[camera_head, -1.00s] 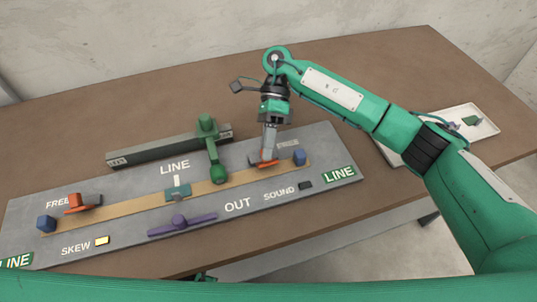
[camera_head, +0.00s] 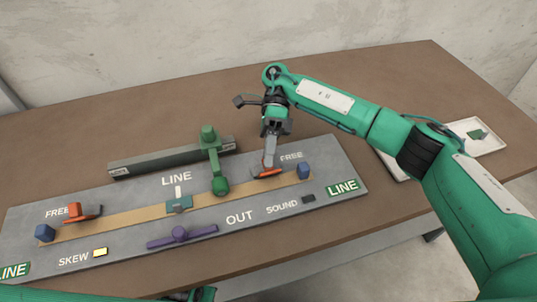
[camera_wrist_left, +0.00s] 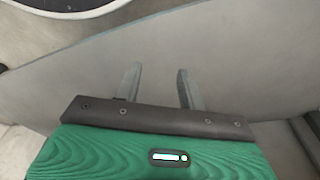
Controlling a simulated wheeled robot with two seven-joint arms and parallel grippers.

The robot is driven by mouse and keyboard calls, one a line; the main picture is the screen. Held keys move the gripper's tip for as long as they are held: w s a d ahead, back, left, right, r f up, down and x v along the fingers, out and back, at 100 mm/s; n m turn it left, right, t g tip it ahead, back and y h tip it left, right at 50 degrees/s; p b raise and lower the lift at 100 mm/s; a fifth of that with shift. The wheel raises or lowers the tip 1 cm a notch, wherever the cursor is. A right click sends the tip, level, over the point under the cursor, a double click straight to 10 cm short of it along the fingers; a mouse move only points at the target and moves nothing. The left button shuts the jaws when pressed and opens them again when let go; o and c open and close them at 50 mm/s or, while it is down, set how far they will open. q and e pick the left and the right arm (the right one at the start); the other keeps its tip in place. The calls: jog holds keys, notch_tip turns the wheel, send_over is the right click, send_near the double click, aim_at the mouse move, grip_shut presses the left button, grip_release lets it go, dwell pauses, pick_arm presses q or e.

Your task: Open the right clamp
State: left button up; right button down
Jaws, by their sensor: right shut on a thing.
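The right clamp (camera_head: 267,173), a low orange and dark piece, sits at the right part of the tan strip on the grey board, below the right "FREE" label. My right gripper (camera_head: 268,165) reaches down from above and is shut on the right clamp. Its fingers hide part of the clamp, so I cannot tell the clamp's exact position. The left clamp (camera_head: 76,211), also orange and dark, sits near the left end of the strip. My left gripper (camera_wrist_left: 157,70) shows in the left wrist view with its fingers apart and nothing between them.
The grey board (camera_head: 130,222) lies on a brown table (camera_head: 330,100). A green post with a round-ended arm (camera_head: 212,160) stands left of my right gripper. A blue block (camera_head: 303,171) is just right of the clamp. A purple bar (camera_head: 180,237) lies in front. A white tray (camera_head: 400,172) is far right.

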jog(key=c, duration=1.3)
grip_release()
